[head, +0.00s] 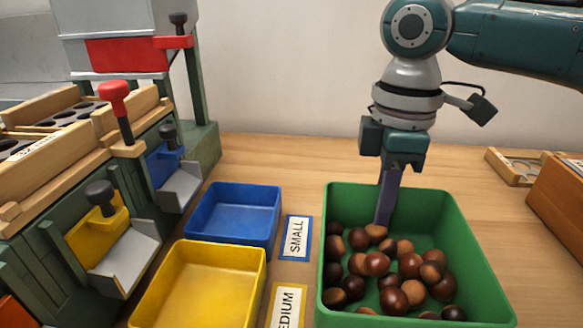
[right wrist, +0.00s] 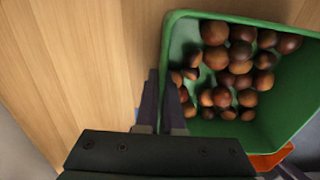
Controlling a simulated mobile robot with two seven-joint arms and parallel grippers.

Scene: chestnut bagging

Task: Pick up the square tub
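The green square tub (head: 455,235) stands on the table at the right in the head view, holding several brown chestnuts (head: 400,270). It also shows in the right wrist view (right wrist: 180,40). My right gripper (head: 385,215) points down at the tub's far wall, one finger inside the tub near the chestnuts. In the right wrist view the two fingers (right wrist: 161,100) sit close together on either side of the wall's rim, shut on it. In the head view the outer finger is hidden.
A blue tub (head: 240,192) and a yellow tub (head: 258,262) stand to the left, with SMALL (head: 296,238) and MEDIUM (head: 287,305) labels beside them. A sorting machine (head: 55,225) fills the left. A wooden box (head: 562,205) stands at the right edge. Bare table lies behind the green tub.

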